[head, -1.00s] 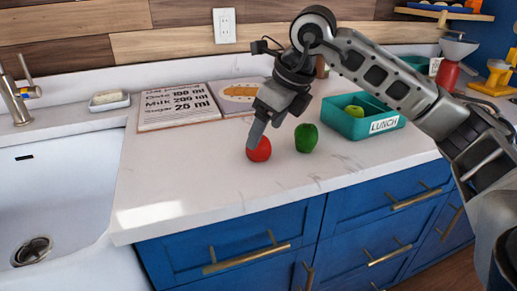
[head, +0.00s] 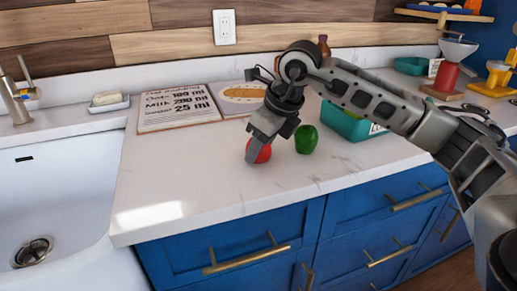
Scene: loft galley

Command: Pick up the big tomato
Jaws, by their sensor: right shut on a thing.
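The big tomato (head: 264,153) is red and round and sits on the white counter, left of a green pepper. My right gripper (head: 257,152) points down over it, with its fingers around the tomato and shut on it. One finger covers the tomato's left side. I cannot tell whether the tomato is lifted off the counter. My left gripper is not in view.
The green pepper (head: 306,139) stands close on the right. A teal lunch box (head: 345,124) is behind it, partly hidden by my arm. A recipe book (head: 178,106) lies open behind. The sink (head: 55,190) is at left. The front counter (head: 200,185) is clear.

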